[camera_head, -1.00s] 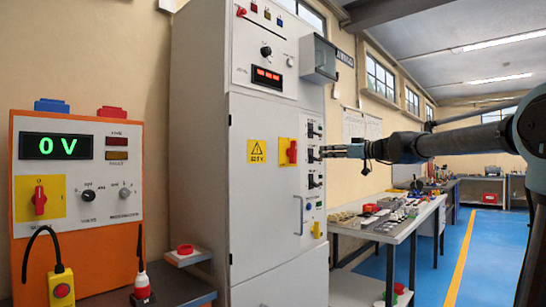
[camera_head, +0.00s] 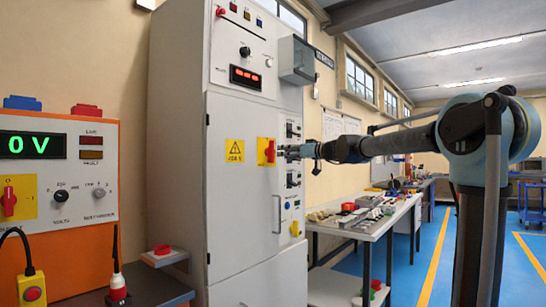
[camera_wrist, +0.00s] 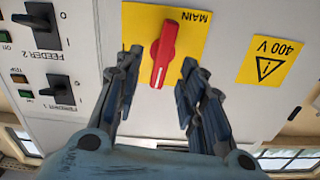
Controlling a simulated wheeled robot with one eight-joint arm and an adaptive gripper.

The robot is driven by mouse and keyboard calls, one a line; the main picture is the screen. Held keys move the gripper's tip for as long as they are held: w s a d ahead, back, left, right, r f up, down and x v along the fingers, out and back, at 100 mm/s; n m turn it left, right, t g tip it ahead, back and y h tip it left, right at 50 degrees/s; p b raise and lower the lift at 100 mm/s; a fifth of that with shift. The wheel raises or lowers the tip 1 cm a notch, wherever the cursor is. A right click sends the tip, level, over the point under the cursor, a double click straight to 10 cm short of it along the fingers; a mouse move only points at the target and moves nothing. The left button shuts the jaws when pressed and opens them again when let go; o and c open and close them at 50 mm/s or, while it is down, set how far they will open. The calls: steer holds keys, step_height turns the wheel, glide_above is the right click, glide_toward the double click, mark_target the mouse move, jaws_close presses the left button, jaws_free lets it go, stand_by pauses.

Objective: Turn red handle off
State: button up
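The red handle (camera_head: 268,150) sits on a yellow plate on the front of the tall grey cabinet (camera_head: 180,140). In the wrist view, the red handle (camera_wrist: 163,54) stands roughly upright, slightly tilted, on the yellow plate marked MAIN, whose text is upside down. My gripper (camera_wrist: 162,62) is open, with one finger on each side of the handle and visible gaps between. In the head view, my gripper (camera_head: 284,152) is just right of the handle, at the cabinet front. I cannot tell how far the fingertips are from the panel.
Black feeder switches (camera_wrist: 42,20) sit beside the yellow plate, and a 400 V warning label (camera_wrist: 270,57) is on its other side. An orange box (camera_head: 80,255) with its own red knob (camera_head: 8,200) stands left. A workbench (camera_head: 365,225) lies below my arm.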

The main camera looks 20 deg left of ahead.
steer(key=x, duration=0.7)
steer(key=shift+d, duration=0.1)
jaws_close()
